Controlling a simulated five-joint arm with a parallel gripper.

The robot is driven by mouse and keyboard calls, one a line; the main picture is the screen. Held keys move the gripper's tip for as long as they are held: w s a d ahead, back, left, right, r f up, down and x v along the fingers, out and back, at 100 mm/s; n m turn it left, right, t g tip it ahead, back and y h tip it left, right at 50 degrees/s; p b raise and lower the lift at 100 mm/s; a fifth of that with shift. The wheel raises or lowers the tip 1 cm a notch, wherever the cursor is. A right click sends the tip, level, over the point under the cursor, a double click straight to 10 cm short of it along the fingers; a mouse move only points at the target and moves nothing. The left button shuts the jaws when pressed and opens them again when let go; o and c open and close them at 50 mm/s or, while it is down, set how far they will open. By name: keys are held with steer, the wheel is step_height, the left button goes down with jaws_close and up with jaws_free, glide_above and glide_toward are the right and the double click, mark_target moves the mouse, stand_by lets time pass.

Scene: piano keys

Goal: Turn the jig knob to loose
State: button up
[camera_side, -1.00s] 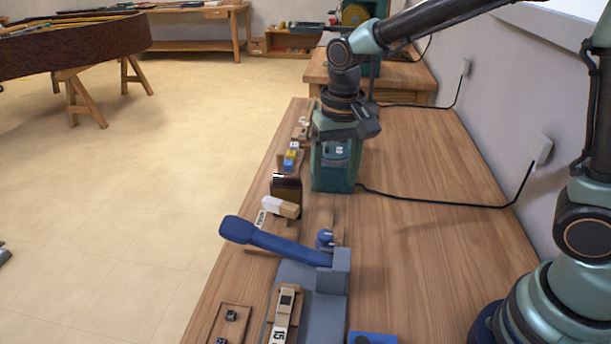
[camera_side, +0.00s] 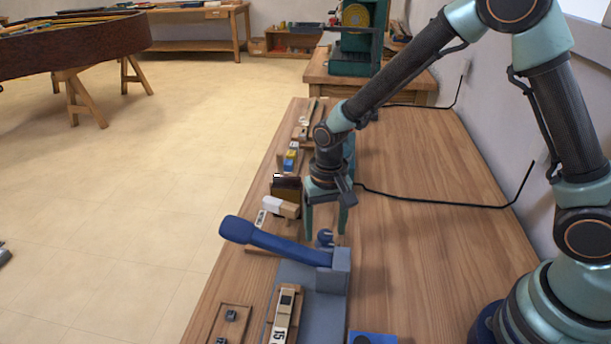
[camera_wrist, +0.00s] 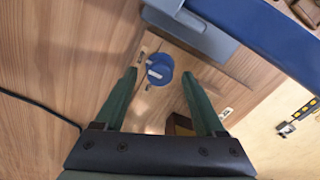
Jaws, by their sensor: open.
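The blue round knob (camera_wrist: 160,68) sits on a wooden plate in the wrist view, with a pale mark across its top. In the side view the knob (camera_side: 325,237) stands just behind the grey jig block (camera_side: 318,310) with its long blue lever (camera_side: 270,240). My gripper (camera_side: 325,232) is open and empty, pointing down over the knob. In the wrist view the two green fingers of my gripper (camera_wrist: 158,74) appear on either side of the knob, apart from it. The small label (camera_wrist: 227,112) on the plate is too small to read.
A wooden key piece marked 15 (camera_side: 284,310) lies on the front of the jig. A white-ended block (camera_side: 282,207) and a dark box (camera_side: 287,187) stand left of my gripper.

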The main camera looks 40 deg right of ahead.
steer(key=shift+f, duration=0.35)
jaws_close()
